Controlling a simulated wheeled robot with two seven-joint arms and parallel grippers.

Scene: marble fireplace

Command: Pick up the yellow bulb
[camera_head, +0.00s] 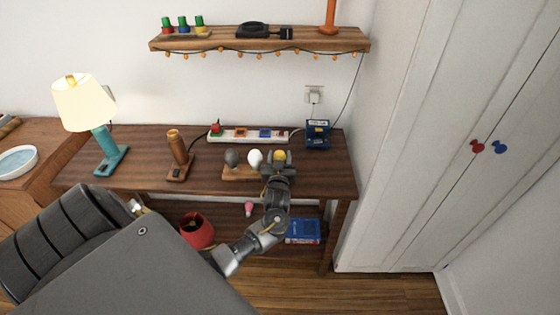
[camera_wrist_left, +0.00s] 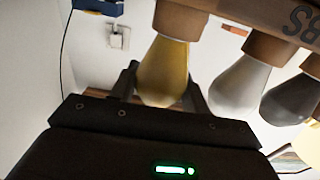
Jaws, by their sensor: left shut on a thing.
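The yellow bulb (camera_head: 280,156) stands at the right end of a small wooden holder (camera_head: 238,173) on the desk. My left gripper (camera_head: 279,162) is at the bulb and partly covers it. In the left wrist view, which looks upside down, the yellow bulb (camera_wrist_left: 164,72) is between the two dark fingers of my left gripper (camera_wrist_left: 160,88), which is shut on it. Its base still meets a wooden socket (camera_wrist_left: 187,20) there. A white bulb (camera_head: 255,159) and a dark grey bulb (camera_head: 232,158) stand beside it in the holder. My right gripper is not in view.
A power strip (camera_head: 248,135) lies behind the bulbs, with a blue device (camera_head: 317,133) to the right. A wooden lamp base (camera_head: 178,155) and a lit teal lamp (camera_head: 104,145) stand left. A pink bulb (camera_head: 249,209) and red pot (camera_head: 197,231) are below.

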